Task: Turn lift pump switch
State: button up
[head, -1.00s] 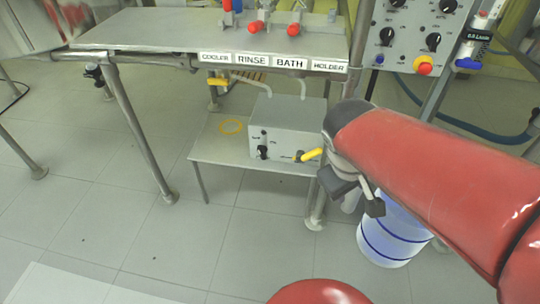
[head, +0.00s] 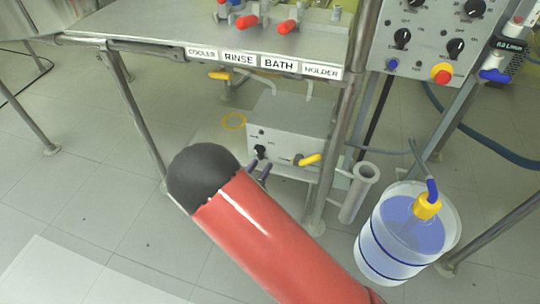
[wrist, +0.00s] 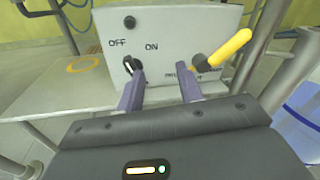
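A grey box (head: 292,122) stands on a low shelf under the bench. On its front is a black rotary switch (wrist: 131,65) marked OFF and ON; its white pointer line looks tilted toward the upper left, near OFF. The switch also shows small in the head view (head: 260,152). A yellow-handled valve lever (wrist: 229,48) is on the same front, to the right. My gripper (wrist: 161,84) is open and empty in front of the box. Its left finger is just below the switch in the wrist view; I cannot tell if they touch. In the head view my arm hides most of the gripper.
A small black button (wrist: 129,22) is above the switch. A bucket of bluish liquid (head: 400,235) stands on the floor at right, beside a grey tube (head: 358,190) and a table leg (head: 328,190). The bench edge (head: 205,52) overhangs the box. Floor at left is clear.

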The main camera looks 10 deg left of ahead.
aim_at(258, 155)
jog(key=a+f+n+t+y, duration=0.1)
jog(key=a+f+n+y, duration=0.2)
jog(key=f, duration=0.1)
jog(key=w, duration=0.6)
jog(key=shift+w+d+r, duration=0.2)
jog(key=shift+w+d, duration=0.05)
jog(key=shift+w, duration=0.05)
grip_shut()
